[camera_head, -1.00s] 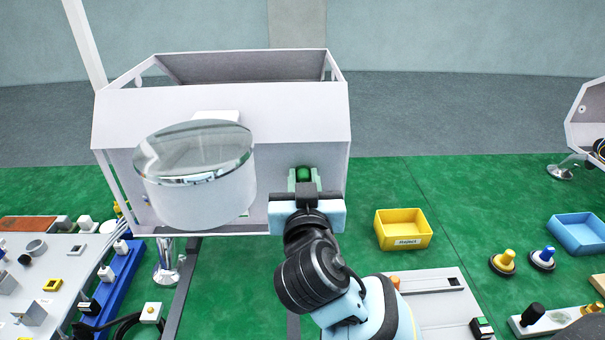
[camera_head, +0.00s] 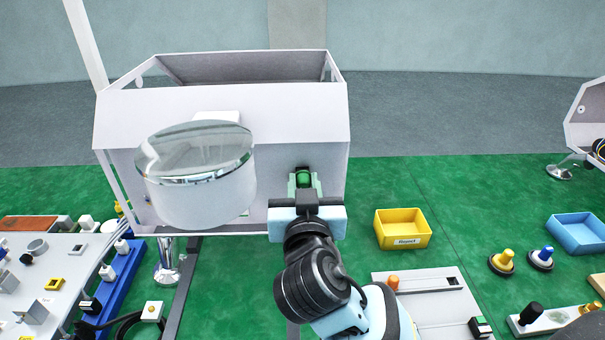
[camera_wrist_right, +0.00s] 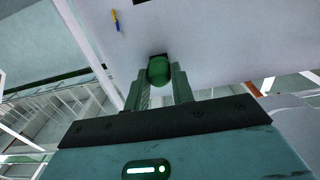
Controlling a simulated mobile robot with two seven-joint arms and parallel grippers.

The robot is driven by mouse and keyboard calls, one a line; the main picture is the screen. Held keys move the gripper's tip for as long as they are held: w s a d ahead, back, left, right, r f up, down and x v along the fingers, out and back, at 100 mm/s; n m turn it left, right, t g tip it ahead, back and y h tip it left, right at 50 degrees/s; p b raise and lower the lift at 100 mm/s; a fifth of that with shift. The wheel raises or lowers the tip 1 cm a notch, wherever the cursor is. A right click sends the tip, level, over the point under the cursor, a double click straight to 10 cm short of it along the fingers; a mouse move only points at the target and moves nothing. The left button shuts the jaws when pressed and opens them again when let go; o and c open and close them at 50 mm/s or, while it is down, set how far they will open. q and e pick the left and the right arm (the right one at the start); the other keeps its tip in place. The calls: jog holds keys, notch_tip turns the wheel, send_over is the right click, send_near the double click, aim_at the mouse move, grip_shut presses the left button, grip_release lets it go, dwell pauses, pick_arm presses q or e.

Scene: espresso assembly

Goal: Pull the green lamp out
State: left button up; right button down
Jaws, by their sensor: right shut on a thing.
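The green lamp (camera_head: 303,175) is at the lower right of the white machine housing's front panel (camera_head: 285,160). My right gripper (camera_head: 304,184) is shut on the lamp, with one finger on each side of it. In the right wrist view the lamp (camera_wrist_right: 159,70) is a rounded green cap between the two fingers (camera_wrist_right: 160,88), just in front of a dark square opening (camera_wrist_right: 157,57) in the panel. I cannot tell how much of the lamp is still inside the opening. My left gripper is not in view.
A large round glass-topped cylinder (camera_head: 200,185) stands left of my right arm, before the housing. A yellow bin (camera_head: 402,240) and a blue bin (camera_head: 580,240) lie to the right. A grey panel with parts (camera_head: 60,275) is at the left. Green mat is free around the yellow bin.

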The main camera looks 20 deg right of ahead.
jog(key=shift+s+a, duration=0.15)
jog(key=shift+s, duration=0.25)
dwell(0.4)
jog(key=shift+v, duration=1.3)
jog(key=shift+p+v, duration=0.45)
jog(key=shift+v, duration=1.1)
